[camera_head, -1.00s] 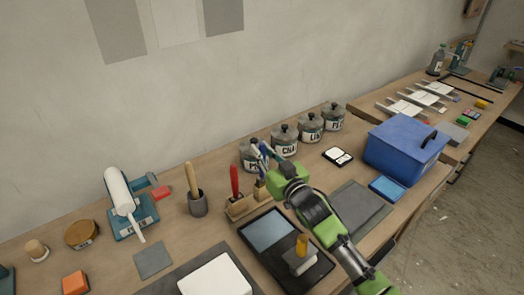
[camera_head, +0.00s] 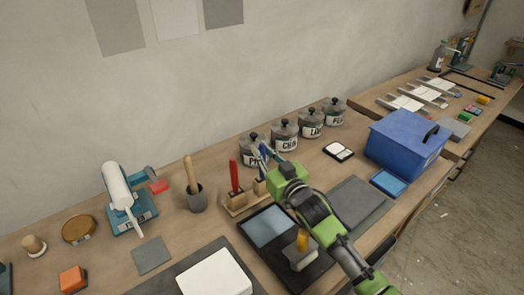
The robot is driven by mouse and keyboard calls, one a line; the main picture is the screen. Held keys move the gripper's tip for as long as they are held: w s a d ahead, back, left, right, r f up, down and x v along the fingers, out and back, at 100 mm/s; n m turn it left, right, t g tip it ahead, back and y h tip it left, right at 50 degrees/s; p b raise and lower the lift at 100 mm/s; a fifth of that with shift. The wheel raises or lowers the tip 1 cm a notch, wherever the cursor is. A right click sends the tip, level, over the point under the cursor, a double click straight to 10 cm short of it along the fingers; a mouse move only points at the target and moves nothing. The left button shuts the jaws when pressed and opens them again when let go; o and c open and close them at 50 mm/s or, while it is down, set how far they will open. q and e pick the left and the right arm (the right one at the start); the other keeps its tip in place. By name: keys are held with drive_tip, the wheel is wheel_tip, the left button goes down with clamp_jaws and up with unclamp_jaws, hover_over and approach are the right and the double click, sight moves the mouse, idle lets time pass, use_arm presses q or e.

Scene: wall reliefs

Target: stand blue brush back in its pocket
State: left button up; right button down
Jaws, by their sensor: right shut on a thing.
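The blue brush (camera_head: 264,153) stands nearly upright, tilted slightly, at the right end of the wooden brush holder (camera_head: 237,203). My right gripper (camera_head: 271,159) is shut on the blue brush at its upper part. The lower part of the brush is hidden behind my gripper and arm, so I cannot tell whether it is inside a pocket. A red brush (camera_head: 234,176) stands upright in the holder, left of the blue one. My left gripper is not in view.
Several labelled lidded jars (camera_head: 285,136) stand behind the holder. A dark tray (camera_head: 256,252) lies in front. A blue box (camera_head: 404,146) stands to the right.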

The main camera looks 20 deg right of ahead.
drive_tip(key=shift+f, duration=0.2)
drive_tip(key=c, duration=1.4)
unclamp_jaws()
drive_tip(key=shift+r, duration=0.1)
drive_tip(key=shift+r+p, duration=3.8)
drive_tip(key=shift+r, duration=0.2)
drive_tip(key=shift+f, duration=0.15)
